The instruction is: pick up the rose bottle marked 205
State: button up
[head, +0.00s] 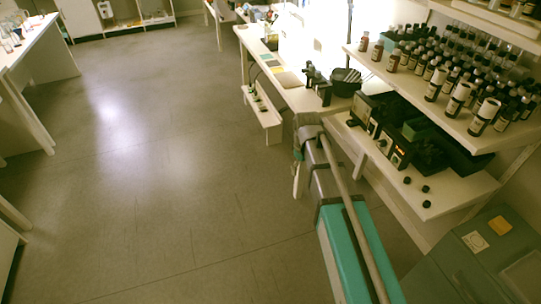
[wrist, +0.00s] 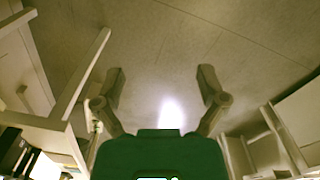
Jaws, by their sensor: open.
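Many small dark bottles with pale labels (head: 440,70) stand in rows on the upper shelf at the right of the head view. Their marks are too small to read, so I cannot tell which is the rose bottle marked 205. My gripper (wrist: 160,88) shows in the wrist view with its two fingers spread wide and nothing between them. It faces bare floor, well apart from the bottles. In the head view my arm reaches toward the bench, and the fingers cannot be made out there.
The upper shelf (head: 478,143) overhangs a lower shelf (head: 440,200) with black devices (head: 398,152) and small black caps. A lit bench (head: 300,98) stands beyond. A grey-green cabinet (head: 485,262) is at lower right. The floor (head: 140,180) at the left is clear.

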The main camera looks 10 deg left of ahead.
jog(key=s+d+m, duration=0.5)
jog(key=s+d, duration=0.1)
jog(key=d, duration=0.3)
jog(key=s+d+m, duration=0.5)
jog(key=s+d, duration=0.1)
jog(key=d, duration=0.3)
jog(key=shift+d, duration=0.25)
jog(key=shift+s, duration=0.1)
